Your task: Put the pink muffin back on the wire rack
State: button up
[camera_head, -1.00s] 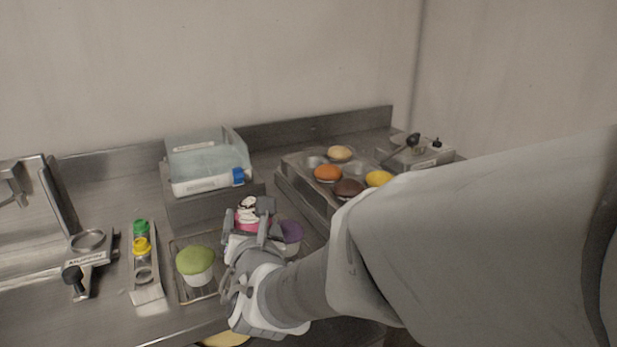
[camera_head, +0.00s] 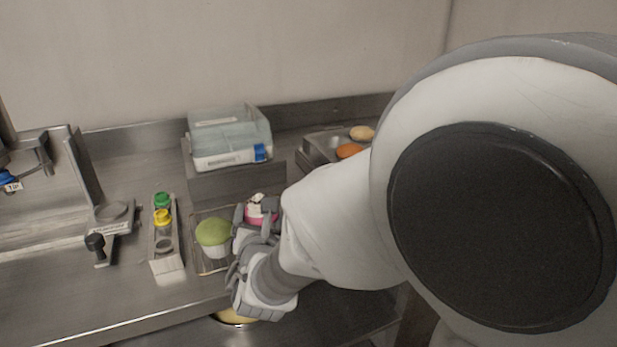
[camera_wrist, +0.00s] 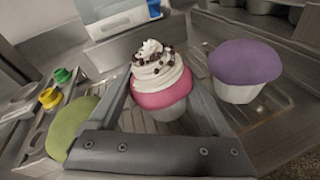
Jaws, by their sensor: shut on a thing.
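The pink muffin (camera_wrist: 161,88) has white swirled cream with dark bits on top. It sits upright between the fingers of my gripper (camera_wrist: 165,110), which is shut on it. In the head view the muffin (camera_head: 262,206) shows over the wire rack (camera_head: 207,268), partly hidden by my gripper (camera_head: 249,232). The wire rack (camera_wrist: 265,117) also shows beneath and beside the muffin in the wrist view. Whether the muffin's base touches the rack is hidden.
A green muffin (camera_head: 213,233) stands on the rack left of my gripper, and a purple muffin (camera_wrist: 244,65) stands to its right. A clear bin (camera_head: 230,130) is behind. A holder with green and yellow caps (camera_head: 164,240) is at left. A muffin tin (camera_head: 321,146) is partly hidden by my arm.

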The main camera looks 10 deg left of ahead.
jog(key=shift+f, duration=0.15)
jog(key=o, duration=0.8)
